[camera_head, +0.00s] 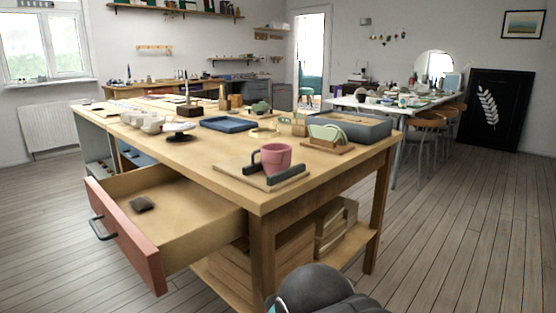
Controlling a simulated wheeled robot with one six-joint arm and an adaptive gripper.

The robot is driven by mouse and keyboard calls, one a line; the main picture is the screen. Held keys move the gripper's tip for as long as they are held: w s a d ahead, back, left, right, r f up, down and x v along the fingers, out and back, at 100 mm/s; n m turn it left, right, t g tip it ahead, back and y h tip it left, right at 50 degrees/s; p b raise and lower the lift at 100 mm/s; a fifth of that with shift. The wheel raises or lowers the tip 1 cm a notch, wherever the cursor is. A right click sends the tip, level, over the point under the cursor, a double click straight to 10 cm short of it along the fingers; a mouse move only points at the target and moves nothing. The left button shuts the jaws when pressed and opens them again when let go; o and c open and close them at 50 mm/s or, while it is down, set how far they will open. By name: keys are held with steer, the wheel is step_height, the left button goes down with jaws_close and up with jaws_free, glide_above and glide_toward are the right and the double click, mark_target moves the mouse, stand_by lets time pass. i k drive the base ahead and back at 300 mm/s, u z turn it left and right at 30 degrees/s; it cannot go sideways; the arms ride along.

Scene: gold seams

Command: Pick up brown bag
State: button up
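A small dark brown object (141,204), likely the brown bag, lies flat in the open drawer of the wooden workbench, towards the drawer's left part. It is small in the picture, so its details are hard to tell. The drawer (185,215) has a pale wooden inside and a reddish front (126,240) with a dark handle, and is pulled out to the left. A dark rounded part of my own arm shows at the bottom edge. My gripper's fingers are not in view.
The workbench top (220,160) carries a pink mug (275,158) on a board, a blue tray (228,124), a grey box (345,128) and several bowls. Wooden boxes (330,228) fill the lower shelf. The floor (460,240) at right is clear.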

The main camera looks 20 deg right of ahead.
mark_target(140, 203)
steer(key=u, duration=2.3)
steer(key=i, duration=1.35)
steer(key=z, duration=1.4)
